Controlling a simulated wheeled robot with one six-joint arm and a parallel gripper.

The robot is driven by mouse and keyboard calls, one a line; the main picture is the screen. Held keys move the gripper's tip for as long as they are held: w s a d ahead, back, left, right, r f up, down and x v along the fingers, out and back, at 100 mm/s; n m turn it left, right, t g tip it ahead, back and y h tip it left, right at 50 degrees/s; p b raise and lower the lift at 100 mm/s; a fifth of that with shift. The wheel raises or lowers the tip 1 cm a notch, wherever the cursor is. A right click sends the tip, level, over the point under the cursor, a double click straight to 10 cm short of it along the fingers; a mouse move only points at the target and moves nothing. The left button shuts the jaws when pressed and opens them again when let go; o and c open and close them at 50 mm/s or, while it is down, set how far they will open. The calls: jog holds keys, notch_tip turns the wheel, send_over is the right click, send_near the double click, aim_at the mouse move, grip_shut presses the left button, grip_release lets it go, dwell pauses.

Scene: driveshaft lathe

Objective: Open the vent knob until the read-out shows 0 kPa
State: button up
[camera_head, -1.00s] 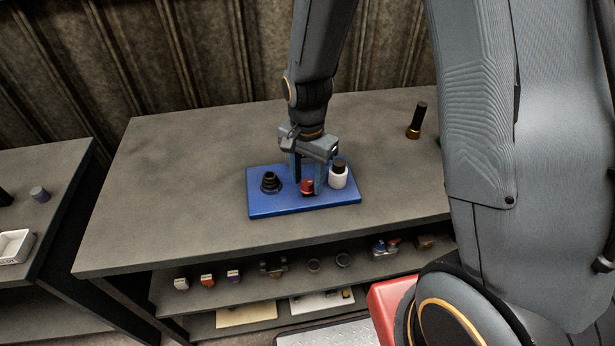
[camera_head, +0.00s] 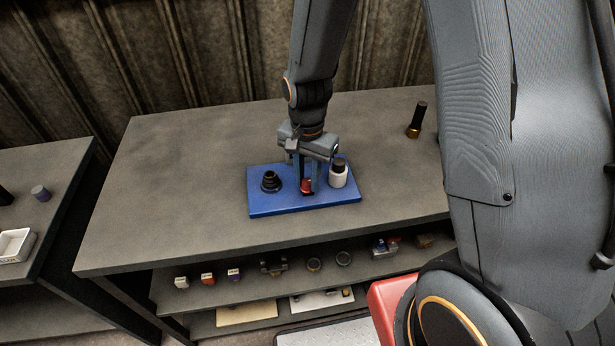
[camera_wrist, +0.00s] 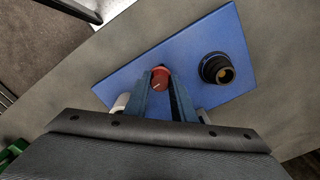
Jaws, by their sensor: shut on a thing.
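A red knob (camera_head: 307,187) stands on a blue base plate (camera_head: 270,206) on the bench. It also shows in the wrist view (camera_wrist: 161,80), with a pale mark on its top. My gripper (camera_head: 307,182) points down at the knob and is shut on it, with its fingers (camera_wrist: 166,97) around it. The fingers hide part of the knob. A black stepped fitting (camera_head: 270,181) stands left of the knob on the plate. A white cylinder with a black top (camera_head: 338,176) stands to its right. I can make out no read-out or number in either view.
A black and brass cylinder (camera_head: 417,120) stands at the bench's back right. Several small parts lie on the shelf (camera_head: 200,300) below. The bench top (camera_head: 170,200) left of the plate is clear. A side table (camera_head: 50,165) stands at left.

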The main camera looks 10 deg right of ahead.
jog(key=n, duration=0.4)
jog(key=shift+p, duration=0.35)
jog(key=n, duration=0.4)
jog(key=shift+n, duration=0.4)
jog(key=n, duration=0.4)
jog(key=shift+p, duration=0.4)
jog(key=shift+n, duration=1.9)
jog(key=shift+w, duration=0.1)
jog(key=o, duration=1.1)
jog(key=shift+c, duration=0.2)
jog(key=shift+r, duration=0.1)
